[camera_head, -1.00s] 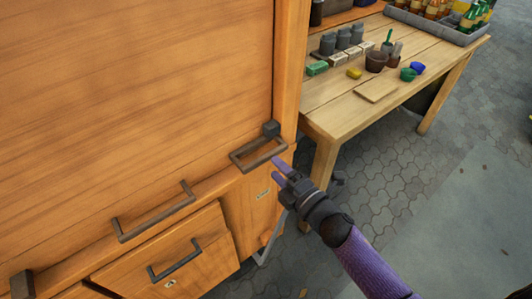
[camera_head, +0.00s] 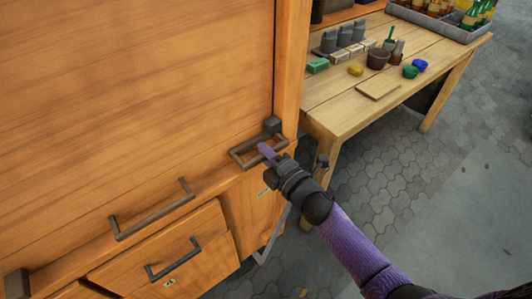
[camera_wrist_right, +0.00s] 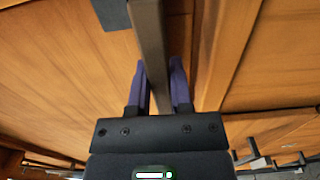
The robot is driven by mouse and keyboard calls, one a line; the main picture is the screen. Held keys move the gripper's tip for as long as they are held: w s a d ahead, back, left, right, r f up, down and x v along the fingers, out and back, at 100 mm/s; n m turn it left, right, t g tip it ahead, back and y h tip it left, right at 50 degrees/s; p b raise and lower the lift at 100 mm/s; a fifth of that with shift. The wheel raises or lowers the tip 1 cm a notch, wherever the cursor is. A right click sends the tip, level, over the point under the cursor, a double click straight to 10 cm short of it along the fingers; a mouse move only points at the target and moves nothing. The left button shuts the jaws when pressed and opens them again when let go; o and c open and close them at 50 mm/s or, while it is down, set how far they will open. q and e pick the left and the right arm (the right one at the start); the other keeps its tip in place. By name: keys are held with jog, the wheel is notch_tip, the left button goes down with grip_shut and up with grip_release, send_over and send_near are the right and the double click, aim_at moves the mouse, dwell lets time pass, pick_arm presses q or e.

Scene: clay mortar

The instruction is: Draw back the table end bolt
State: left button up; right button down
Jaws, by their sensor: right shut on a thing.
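The table end bolt (camera_head: 248,143) is a brown-grey rectangular metal loop with a dark block (camera_head: 272,125) at one corner. It sits on the wooden cabinet front, at the end near the table. My right gripper (camera_head: 268,152) has its purple fingers at the near bar of the loop. In the right wrist view the bolt's bar (camera_wrist_right: 149,40) passes between my two purple fingers (camera_wrist_right: 160,75), which are shut on it. The fingers hide part of the bar in the head view. My left gripper is not in view.
A longer handle (camera_head: 150,212) and drawer handles (camera_head: 175,262) stick out left of the bolt. The wooden table (camera_head: 410,100) at the right holds pots, jars and blocks. The paved floor right of my arm is clear.

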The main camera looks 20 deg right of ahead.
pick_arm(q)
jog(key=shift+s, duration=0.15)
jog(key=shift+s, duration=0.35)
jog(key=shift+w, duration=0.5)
